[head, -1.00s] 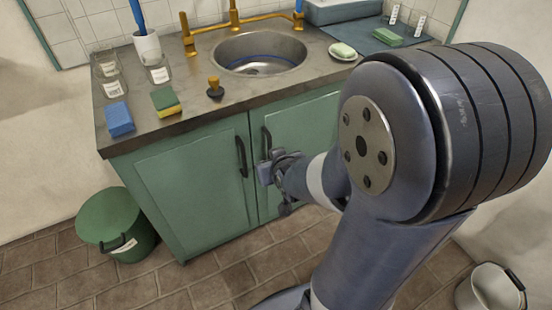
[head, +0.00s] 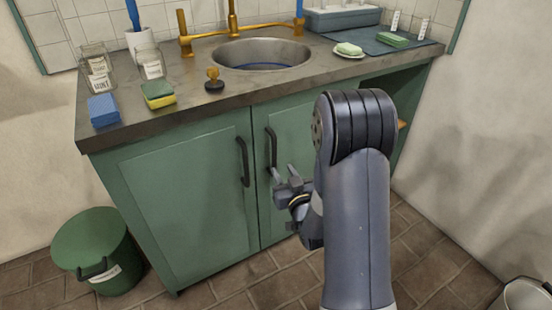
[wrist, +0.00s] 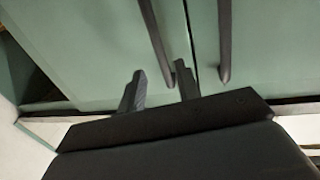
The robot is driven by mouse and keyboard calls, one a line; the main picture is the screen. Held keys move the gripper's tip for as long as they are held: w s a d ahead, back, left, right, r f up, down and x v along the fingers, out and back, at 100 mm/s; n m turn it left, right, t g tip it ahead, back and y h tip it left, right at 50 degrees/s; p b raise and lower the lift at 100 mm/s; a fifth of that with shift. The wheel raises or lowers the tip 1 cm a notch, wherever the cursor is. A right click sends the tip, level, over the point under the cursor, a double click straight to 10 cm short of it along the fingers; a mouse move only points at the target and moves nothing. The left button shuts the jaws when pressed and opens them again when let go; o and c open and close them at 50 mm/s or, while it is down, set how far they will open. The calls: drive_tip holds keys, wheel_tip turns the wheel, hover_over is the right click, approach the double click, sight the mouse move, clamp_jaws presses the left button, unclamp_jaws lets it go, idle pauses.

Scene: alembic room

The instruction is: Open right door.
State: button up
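The right door (head: 300,135) of the green cabinet under the sink looks shut, its lower right part hidden behind my arm. Its black bar handle (head: 271,150) is upright near the door's left edge. My gripper (head: 285,173) is open and empty beside this handle's lower end. In the wrist view, the two fingers of my gripper (wrist: 159,82) stand apart, and the right door's handle (wrist: 154,38) ends between their tips in the picture. I cannot tell whether they touch it. The left door's handle (wrist: 224,40) is outside the fingers.
The left door (head: 195,200) is shut. A green lidded bin (head: 98,245) stands left of the cabinet. A metal bucket (head: 525,295) is at the lower right. The counter (head: 190,85) holds jars, sponges and a sink (head: 262,55). Open floor lies before the cabinet.

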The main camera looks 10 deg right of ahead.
sight(275, 157)
drive_tip(key=w, duration=0.5)
drive_tip(key=w+a, duration=0.1)
drive_tip(key=w, duration=0.2)
drive_tip(key=shift+w+b, duration=0.3)
drive_tip(key=shift+b, duration=0.05)
clamp_jaws()
